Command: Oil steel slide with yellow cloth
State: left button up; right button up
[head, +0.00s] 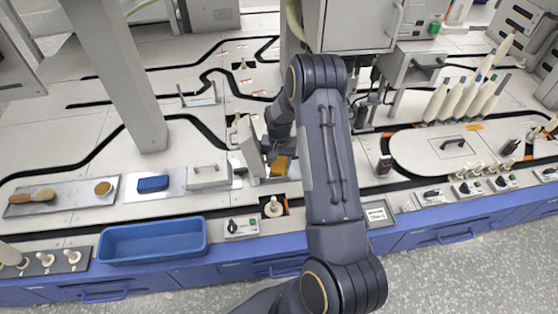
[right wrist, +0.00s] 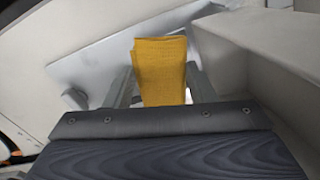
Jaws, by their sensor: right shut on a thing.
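The yellow cloth (head: 281,165) shows beside my right gripper (head: 273,158) in the head view, next to a pale upright housing. In the right wrist view the folded yellow cloth (right wrist: 160,70) stands between the two fingers of my right gripper (right wrist: 163,88), which is shut on it. A smooth grey metal surface, likely the steel slide (right wrist: 95,55), lies just beyond the cloth; I cannot tell whether they touch. My right arm hides part of this area in the head view. My left gripper is not in view.
An empty blue bin (head: 152,241) stands at the front edge. Several tall bobbins (head: 466,98) stand at the right.

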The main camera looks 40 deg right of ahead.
jog(key=shift+f+b, duration=0.7)
jog(key=shift+f, duration=0.35)
dwell(0.4)
